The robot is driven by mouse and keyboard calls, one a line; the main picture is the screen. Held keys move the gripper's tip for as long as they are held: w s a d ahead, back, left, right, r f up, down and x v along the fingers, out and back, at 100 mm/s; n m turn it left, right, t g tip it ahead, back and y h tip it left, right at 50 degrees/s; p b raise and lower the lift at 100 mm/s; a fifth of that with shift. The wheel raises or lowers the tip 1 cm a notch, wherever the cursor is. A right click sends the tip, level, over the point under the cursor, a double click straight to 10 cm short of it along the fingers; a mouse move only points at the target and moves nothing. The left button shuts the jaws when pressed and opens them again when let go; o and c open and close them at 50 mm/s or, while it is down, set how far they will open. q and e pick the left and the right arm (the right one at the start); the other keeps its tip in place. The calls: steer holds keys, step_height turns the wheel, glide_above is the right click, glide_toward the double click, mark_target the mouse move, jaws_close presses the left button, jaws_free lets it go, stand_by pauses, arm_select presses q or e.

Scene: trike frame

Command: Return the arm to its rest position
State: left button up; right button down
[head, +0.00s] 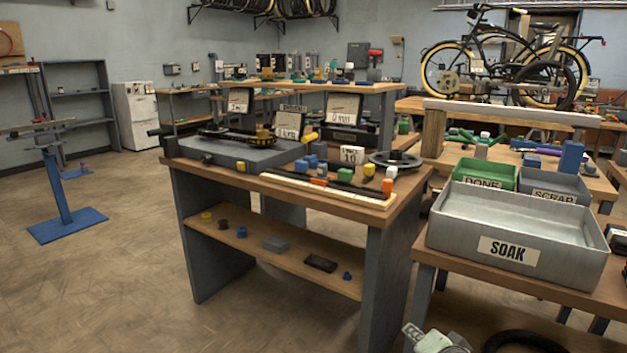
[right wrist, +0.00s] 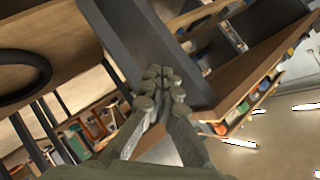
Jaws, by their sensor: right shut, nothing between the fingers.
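My right gripper (head: 430,341) shows at the bottom edge of the head view, low in front of the benches, and most of its arm is cut off. In the right wrist view the same gripper's fingers (right wrist: 160,84) are together and empty, with no object between them. A dark bench leg panel stands behind the fingertips in that view; I cannot tell the gap to it. My left gripper is in neither view.
The wooden workbench (head: 372,283) with a lower shelf stands ahead. At right, a second bench holds the SOAK tray (head: 455,237), green DONE bin (head: 484,168) and SCRAP bin (head: 556,181). A black ring (head: 525,343) lies low right.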

steer(key=s+d+f+n+g+h, duration=0.1)
steer(key=s+d+f+n+g, duration=0.1)
steer(key=s+f, duration=0.5)
steer(key=s+d+f+n+g, duration=0.2)
steer(key=s+f+n+g, duration=0.2)
steer(key=s+f, duration=0.3)
steer(key=s+d+f+n+g+h, duration=0.1)
steer(key=s+d+f+n+g, duration=0.1)
steer(key=s+f, duration=0.6)
steer(key=s+n+g, duration=0.1)
steer(key=s+n, duration=0.1)
steer(key=s, duration=0.4)
steer(key=shift+s+d+n+h, duration=0.3)
steer(key=shift+s+n, duration=0.05)
steer(key=shift+n, duration=0.05)
